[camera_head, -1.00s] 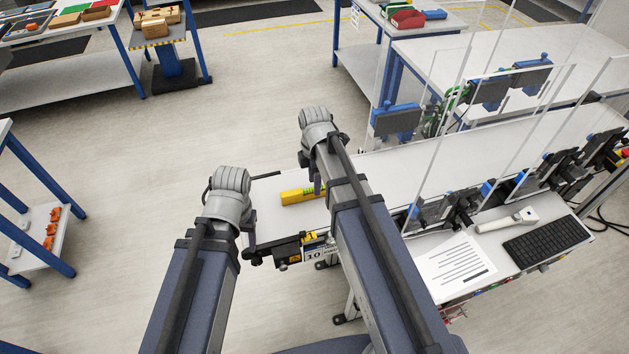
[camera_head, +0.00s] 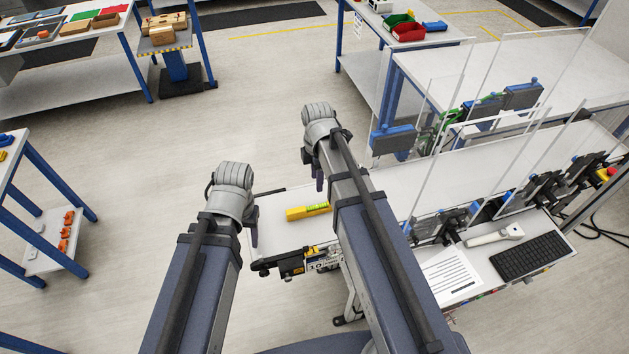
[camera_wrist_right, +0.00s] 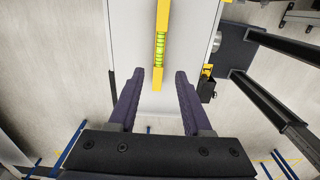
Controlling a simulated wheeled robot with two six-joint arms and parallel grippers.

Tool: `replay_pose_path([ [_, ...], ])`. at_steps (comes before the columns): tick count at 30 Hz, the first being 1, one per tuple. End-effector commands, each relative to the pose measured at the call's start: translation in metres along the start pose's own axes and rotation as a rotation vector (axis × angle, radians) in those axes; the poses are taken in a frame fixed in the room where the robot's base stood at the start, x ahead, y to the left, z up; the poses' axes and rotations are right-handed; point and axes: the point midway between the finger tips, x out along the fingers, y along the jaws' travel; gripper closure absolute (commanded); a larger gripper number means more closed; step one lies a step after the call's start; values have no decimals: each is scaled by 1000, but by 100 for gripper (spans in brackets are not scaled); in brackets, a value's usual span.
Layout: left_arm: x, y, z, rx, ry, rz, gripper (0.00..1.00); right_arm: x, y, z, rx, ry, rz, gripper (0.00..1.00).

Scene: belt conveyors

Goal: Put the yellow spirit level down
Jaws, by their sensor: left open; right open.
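The yellow spirit level (camera_head: 307,212), with green vials, lies on the white belt at the near left end of the conveyor (camera_head: 280,235). Part of the belt is hidden by my right arm. In the right wrist view the spirit level (camera_wrist_right: 162,45) runs away from me along the belt, and its near end shows between my fingertips. My right gripper (camera_wrist_right: 159,78) is open and holds nothing. In the head view my right gripper (camera_head: 319,178) is above and behind the level. My left gripper (camera_head: 253,230) is open and empty by the belt's left edge.
Clear upright panels (camera_head: 440,160) and dark clamp units (camera_head: 440,225) stand along the conveyor's right part. A keyboard (camera_head: 526,258) and a paper sheet (camera_head: 450,277) lie on the near side shelf. The floor left of the conveyor is free.

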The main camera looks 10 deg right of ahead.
Motion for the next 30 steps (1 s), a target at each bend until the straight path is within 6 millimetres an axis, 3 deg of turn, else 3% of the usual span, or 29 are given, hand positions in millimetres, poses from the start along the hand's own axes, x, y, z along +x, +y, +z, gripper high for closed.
replay_pose_path([
  [5, 1, 0, 0, 0, 0, 0, 43, 1, -23, -22, 166, -13, -7, 51],
  [12, 1, 0, 0, 0, 0, 0, 43, 0, -83, -72, 685, -62, -5, 51],
  [18, 1, 0, 0, 0, 0, 0, 43, 0, -122, -97, 1052, -95, 19, 51],
  [24, 1, 0, 0, 0, 0, 0, 43, -1, -139, -107, 1239, -110, 38, 51],
  [30, 1, 0, 0, 0, 0, 0, 43, -1, -141, -108, 1276, -112, 42, 51],
])
